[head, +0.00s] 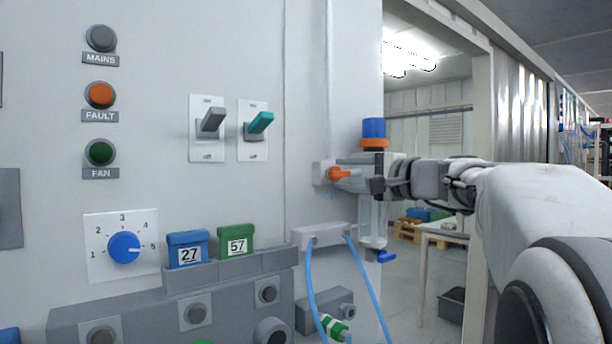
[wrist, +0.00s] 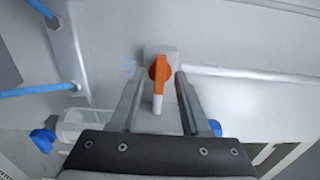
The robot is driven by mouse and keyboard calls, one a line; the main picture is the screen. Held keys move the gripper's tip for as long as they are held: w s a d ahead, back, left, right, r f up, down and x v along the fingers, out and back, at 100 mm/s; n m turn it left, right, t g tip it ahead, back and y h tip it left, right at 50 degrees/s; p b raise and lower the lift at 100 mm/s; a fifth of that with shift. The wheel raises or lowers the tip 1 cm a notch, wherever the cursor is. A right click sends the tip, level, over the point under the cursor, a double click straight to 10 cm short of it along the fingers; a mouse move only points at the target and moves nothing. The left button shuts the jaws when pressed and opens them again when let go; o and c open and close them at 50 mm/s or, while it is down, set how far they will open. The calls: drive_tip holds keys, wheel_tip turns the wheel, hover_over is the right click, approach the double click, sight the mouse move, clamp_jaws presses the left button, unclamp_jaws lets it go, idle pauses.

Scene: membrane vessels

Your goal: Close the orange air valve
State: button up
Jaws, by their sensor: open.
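The orange air valve (head: 340,174) sits on the right part of the pale panel, beside a filter unit with a blue cap (head: 374,128), in the head view. In the wrist view the orange valve handle (wrist: 158,68) is near the centre, with a pale tip (wrist: 157,104) pointing down the picture. My gripper (head: 377,187) comes in from the right in the head view and partly covers the filter unit. In the wrist view my gripper (wrist: 159,77) is open, one finger on each side of the handle. Gaps show on both sides; contact is not visible.
The filter's clear bowl (head: 373,222) hangs below my gripper, with a blue drain knob (head: 382,256) under it. A grey manifold (head: 322,236) with blue hoses (head: 368,285) is below the valve. Switches (head: 209,124) are on the left. An open doorway lies behind my arm.

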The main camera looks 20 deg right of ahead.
drive_tip(key=b+v, duration=0.3)
drive_tip(key=v, duration=1.4)
drive_tip(key=shift+s, duration=0.25)
